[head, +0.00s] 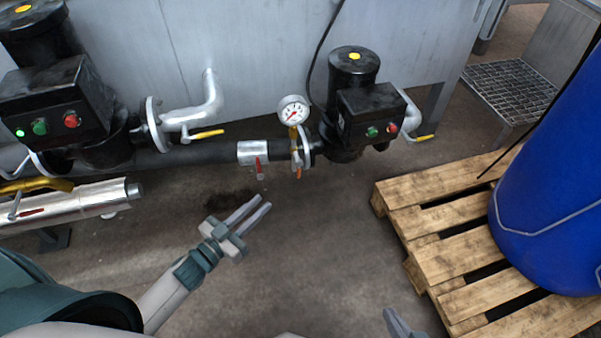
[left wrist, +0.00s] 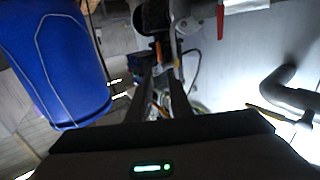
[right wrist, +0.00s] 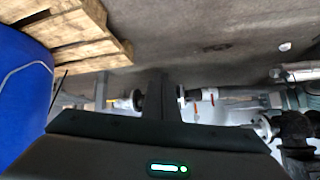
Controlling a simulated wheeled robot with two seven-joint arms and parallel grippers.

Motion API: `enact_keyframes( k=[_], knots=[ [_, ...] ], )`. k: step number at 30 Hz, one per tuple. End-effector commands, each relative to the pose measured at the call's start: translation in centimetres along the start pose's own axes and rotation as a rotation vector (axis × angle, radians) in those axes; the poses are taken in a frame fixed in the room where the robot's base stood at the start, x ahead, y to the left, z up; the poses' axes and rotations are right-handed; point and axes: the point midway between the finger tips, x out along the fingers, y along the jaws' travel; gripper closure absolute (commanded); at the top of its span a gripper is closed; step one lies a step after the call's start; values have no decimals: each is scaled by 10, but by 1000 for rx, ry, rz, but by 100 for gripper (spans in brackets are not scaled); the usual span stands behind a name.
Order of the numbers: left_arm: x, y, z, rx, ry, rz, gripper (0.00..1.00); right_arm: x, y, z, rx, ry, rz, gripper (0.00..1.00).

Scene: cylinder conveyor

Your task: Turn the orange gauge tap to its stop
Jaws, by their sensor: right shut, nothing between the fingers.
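The orange gauge tap (head: 298,172) is a small orange lever low on the pipe flange, below the round white pressure gauge (head: 292,110) in the head view. My left gripper (head: 263,202) is open and empty. It is over the floor, below and left of the tap in the picture and apart from it. Its two spaced fingers also show in the left wrist view (left wrist: 160,85), where I cannot make out the tap clearly. My right gripper (head: 389,318) barely enters at the bottom edge of the head view. Its fingers are together and empty in the right wrist view (right wrist: 158,95).
A red-handled valve (head: 258,166) sits just left of the tap on the dark pipe. A black pump (head: 352,110) stands right of the gauge. A wooden pallet (head: 432,221) bears a blue drum (head: 555,190) at the right. The floor in front is clear.

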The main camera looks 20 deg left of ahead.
Motion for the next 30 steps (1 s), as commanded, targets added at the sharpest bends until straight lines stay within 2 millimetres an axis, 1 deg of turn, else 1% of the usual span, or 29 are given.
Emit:
enact_keyframes(
  k=[11,17,23,30],
  knots=[
    [2,0,0,0,2,1,81,0,0,0,-1,4,0,100],
    [15,0,-1,1,4,2,81,1,-1,-3,-3,19,-1,100],
    [43,0,-1,1,5,1,81,3,-2,-8,-7,46,-2,100],
    [86,1,-1,1,6,2,81,4,-4,-20,-16,110,-5,100]
  ],
)
